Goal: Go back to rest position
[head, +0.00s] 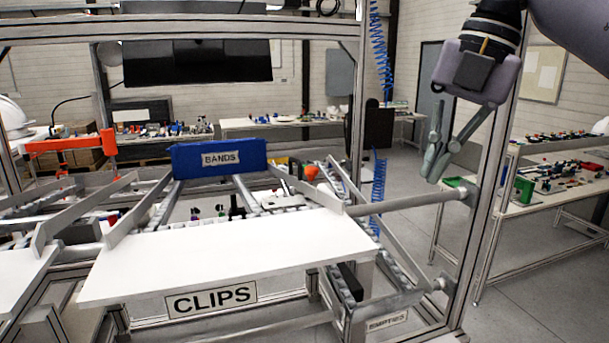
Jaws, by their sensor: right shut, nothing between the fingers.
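My right gripper (436,176) hangs at the upper right, its fingers pointing down. It is shut and empty, in the air in front of the rack's right upright, above and right of the white shelf. My left gripper does not show in the head view. No helmet shell is held.
A white shelf (215,255) labelled CLIPS juts out in front, with a blue BANDS bin (219,158) behind it. A metal upright (490,190) and a horizontal bar (412,203) stand close to my right gripper. A cluttered table (530,207) is at right; grey floor lies between.

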